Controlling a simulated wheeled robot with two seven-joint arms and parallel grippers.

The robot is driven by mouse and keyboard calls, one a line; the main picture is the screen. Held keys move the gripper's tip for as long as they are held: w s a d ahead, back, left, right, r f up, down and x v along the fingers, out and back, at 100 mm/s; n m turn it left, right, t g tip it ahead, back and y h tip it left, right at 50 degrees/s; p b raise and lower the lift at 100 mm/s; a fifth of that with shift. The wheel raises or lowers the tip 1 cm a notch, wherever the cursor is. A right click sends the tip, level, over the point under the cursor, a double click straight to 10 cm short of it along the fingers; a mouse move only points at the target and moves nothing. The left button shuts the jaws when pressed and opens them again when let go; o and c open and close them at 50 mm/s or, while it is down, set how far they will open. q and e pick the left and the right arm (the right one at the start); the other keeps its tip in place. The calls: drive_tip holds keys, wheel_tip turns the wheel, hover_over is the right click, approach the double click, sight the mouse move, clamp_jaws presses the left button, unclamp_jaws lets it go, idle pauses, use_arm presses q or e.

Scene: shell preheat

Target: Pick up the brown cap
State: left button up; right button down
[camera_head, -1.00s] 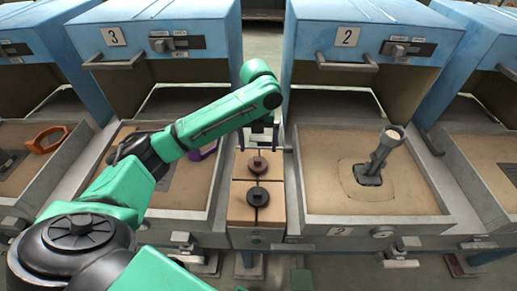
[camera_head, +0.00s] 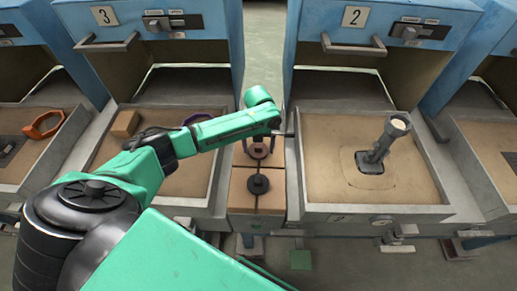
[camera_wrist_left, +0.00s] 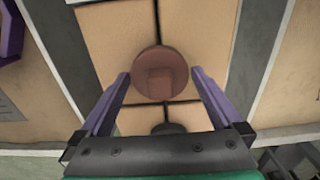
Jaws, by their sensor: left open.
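The brown cap (camera_head: 259,151) is a round disc with a square knob, on the tan block top between stations 3 and 2. In the left wrist view the brown cap (camera_wrist_left: 160,74) lies between the fingertips of my left gripper (camera_wrist_left: 160,74). In the head view my left gripper (camera_head: 259,150) points down over the cap, with a finger on each side. It is open, and I cannot tell whether the fingers touch the cap. A black cap (camera_head: 258,184) sits just in front of the brown one; it is partly hidden in the wrist view (camera_wrist_left: 168,129). My right gripper is not in view.
Station 2's sand tray (camera_head: 330,213) on the right holds a grey upright tool (camera_head: 381,140). Station 3's tray (camera_head: 183,201) on the left holds a tan block (camera_head: 126,124) and a purple ring (camera_head: 197,118). Raised tray walls flank the caps.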

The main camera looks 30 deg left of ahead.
use_arm(q)
drive_tip(key=c, duration=1.1)
